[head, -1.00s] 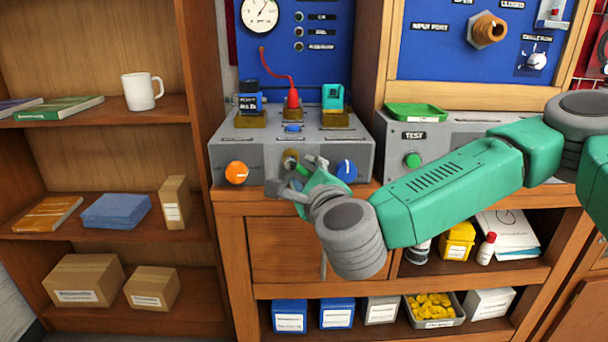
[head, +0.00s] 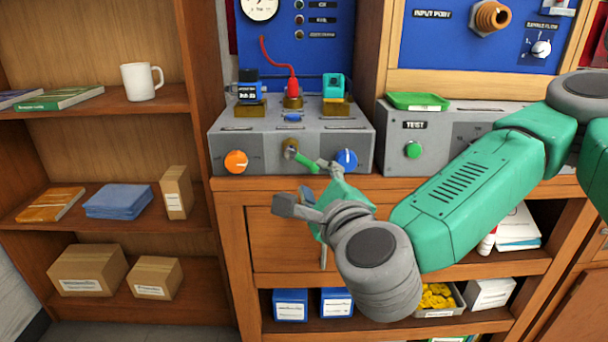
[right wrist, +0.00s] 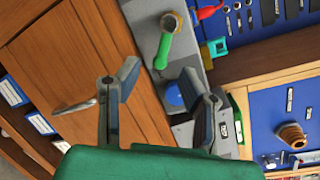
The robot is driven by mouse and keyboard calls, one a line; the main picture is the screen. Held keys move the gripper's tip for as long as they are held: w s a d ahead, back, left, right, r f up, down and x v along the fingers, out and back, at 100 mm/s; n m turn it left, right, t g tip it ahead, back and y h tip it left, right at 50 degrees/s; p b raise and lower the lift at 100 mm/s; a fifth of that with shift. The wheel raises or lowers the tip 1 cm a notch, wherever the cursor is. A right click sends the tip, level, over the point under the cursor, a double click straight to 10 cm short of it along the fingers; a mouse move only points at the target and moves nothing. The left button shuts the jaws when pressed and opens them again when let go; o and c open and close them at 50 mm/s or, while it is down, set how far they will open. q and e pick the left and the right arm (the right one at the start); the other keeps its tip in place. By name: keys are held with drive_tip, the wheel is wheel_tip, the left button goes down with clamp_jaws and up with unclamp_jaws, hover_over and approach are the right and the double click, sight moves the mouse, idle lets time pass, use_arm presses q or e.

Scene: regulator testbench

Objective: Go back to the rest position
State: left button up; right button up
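My right gripper (head: 312,188) is open and empty, in front of the wooden cabinet's drawer, just below the front of the grey bench unit. In the right wrist view, its two fingers (right wrist: 160,76) stand wide apart. A brass fitting (head: 290,148) with a green handle (head: 305,161) juts from the bench unit's front. The green handle (right wrist: 163,47) lies ahead of the fingers in the right wrist view, with a visible gap. My left gripper is not in view.
The grey bench unit (head: 230,160) carries an orange knob (head: 236,162) and a blue knob (head: 347,159). A metal drawer handle (right wrist: 75,107) is close to one finger. A shelf with a white mug (head: 138,82) stands at left. Boxes (head: 290,304) fill the lower shelf.

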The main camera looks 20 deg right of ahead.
drive_tip(key=s+a+f+n+g+y+p, duration=0.1)
drive_tip(key=s+a+f+n+g+y, duration=0.15)
drive_tip(key=s+f+n, duration=0.35)
drive_tip(key=s+a+f+n+g+y+p, duration=0.1)
drive_tip(key=s+f+n+g, duration=0.2)
drive_tip(key=f, duration=0.6)
drive_tip(key=s+a+f+n+g+y+p, duration=0.1)
drive_tip(key=s+a+f+n+g+y, duration=0.15)
drive_tip(key=f+n, duration=0.4)
drive_tip(key=s+d+f+n+g+h+p, duration=0.1)
drive_tip(key=s+d+f+n+g, duration=0.3)
drive_tip(key=s+d, duration=0.4)
drive_tip(key=s+d+f+n+g+h+p, duration=0.2)
drive_tip(key=s+d+f+n+g+h, duration=0.2)
drive_tip(key=s+d, duration=0.5)
wheel_tip(320, 180, down, 4)
drive_tip(key=n, duration=0.2)
drive_tip(key=shift+s+d+r+n+g, duration=0.15)
drive_tip(key=shift+d+r+n+g, duration=0.1)
drive_tip(key=shift+n+g, duration=0.1)
